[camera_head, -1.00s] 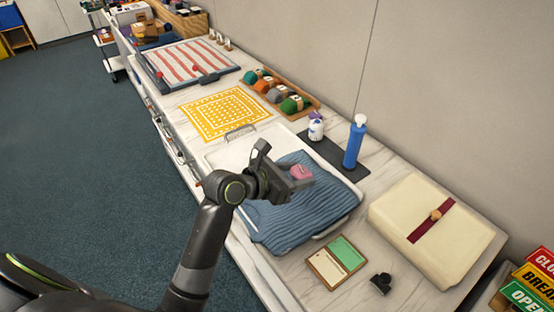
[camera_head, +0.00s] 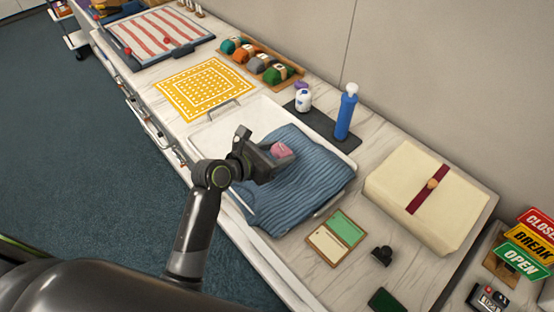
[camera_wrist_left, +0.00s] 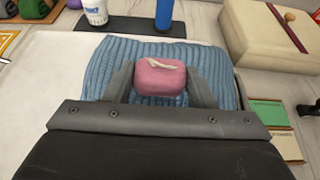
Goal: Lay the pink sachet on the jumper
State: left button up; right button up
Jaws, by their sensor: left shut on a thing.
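The pink sachet (camera_head: 281,150) is held between the fingers of my left gripper (camera_head: 272,158). In the left wrist view the sachet (camera_wrist_left: 160,78) sits between the two fingers, with a pale ribbon on top. The blue knitted jumper (camera_head: 305,180) lies in a white tray (camera_head: 213,137), its lower part hanging over the near rim. The gripper and sachet are over the upper left part of the jumper; I cannot tell the exact height. The jumper (camera_wrist_left: 110,65) shows behind and around the sachet in the left wrist view. My right gripper is not in view.
A blue bottle (camera_head: 345,115) and a white jar (camera_head: 303,101) stand on a dark mat behind the tray. A cream folded bundle (camera_head: 405,188) with a red band lies to the right. A green-and-cream card (camera_head: 337,237) lies in front. A yellow cloth (camera_head: 200,88) lies beyond the tray.

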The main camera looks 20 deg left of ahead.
pick_arm(q)
jog(key=shift+f, duration=1.45)
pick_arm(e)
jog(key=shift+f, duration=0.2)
pick_arm(q)
jog(key=shift+f, duration=0.1)
jog(key=o, duration=0.8)
jog(key=shift+c, duration=0.2)
jog(key=shift+o, duration=1)
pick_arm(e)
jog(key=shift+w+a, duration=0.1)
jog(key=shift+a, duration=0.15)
pick_arm(q)
jog(key=v, duration=1.1)
jog(key=shift+s+a+r, duration=0.2)
jog(key=shift+s+r, duration=0.1)
jog(key=shift+s, duration=0.15)
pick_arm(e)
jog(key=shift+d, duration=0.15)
